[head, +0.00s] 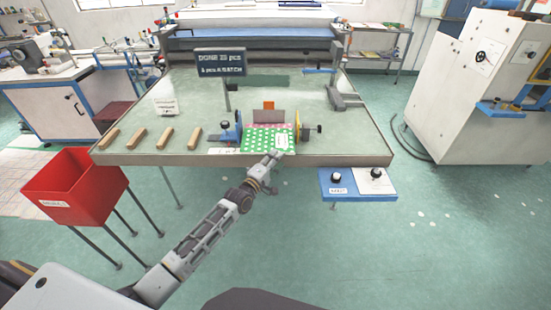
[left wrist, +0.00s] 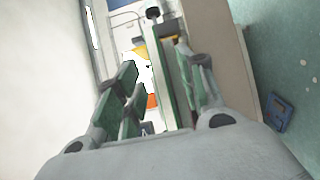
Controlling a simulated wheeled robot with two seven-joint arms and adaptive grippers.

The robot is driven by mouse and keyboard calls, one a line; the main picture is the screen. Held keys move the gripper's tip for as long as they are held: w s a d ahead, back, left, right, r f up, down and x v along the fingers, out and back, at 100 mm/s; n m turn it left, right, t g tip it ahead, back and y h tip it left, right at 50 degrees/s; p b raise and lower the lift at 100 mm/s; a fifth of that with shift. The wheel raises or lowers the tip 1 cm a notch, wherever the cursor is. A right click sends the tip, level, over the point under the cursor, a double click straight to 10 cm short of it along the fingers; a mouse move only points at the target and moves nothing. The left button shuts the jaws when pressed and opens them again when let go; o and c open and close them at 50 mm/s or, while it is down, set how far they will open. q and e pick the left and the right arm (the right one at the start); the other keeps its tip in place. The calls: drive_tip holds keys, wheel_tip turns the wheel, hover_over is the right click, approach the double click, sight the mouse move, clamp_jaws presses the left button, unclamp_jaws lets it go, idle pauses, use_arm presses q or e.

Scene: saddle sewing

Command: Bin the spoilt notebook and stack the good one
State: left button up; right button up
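A green notebook (head: 256,144) with white dots and a white label lies at the table's front edge, on or in a small fixture. A pink dotted surface shows just behind it; I cannot tell if it is a second notebook. My left gripper (head: 277,156) is at the green notebook's front right edge. In the left wrist view the left gripper (left wrist: 162,92) has its fingers apart, with a thin green-and-white edge (left wrist: 170,85) between them, nearer the right finger. A clear gap shows on its left. My right gripper is not in view.
A red bin (head: 72,190) on legs stands at the left. Several wooden blocks (head: 136,137) lie on the table (head: 190,95). A blue panel with two knobs (head: 357,184) sits at the front right. A dark sign (head: 220,62) stands at the back.

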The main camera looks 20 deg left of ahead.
use_arm(q)
drive_tip(key=shift+s+d+p, duration=0.2)
drive_tip(key=shift+s+p, duration=0.25)
drive_tip(key=shift+s, duration=0.25)
drive_tip(key=shift+s+d+p, duration=0.2)
drive_tip(key=shift+s+p, duration=0.25)
drive_tip(key=shift+s, duration=0.2)
drive_tip(key=shift+s+d+p, duration=0.2)
drive_tip(key=shift+s+p, duration=0.25)
drive_tip(key=shift+s, duration=0.25)
drive_tip(key=shift+s, duration=0.1)
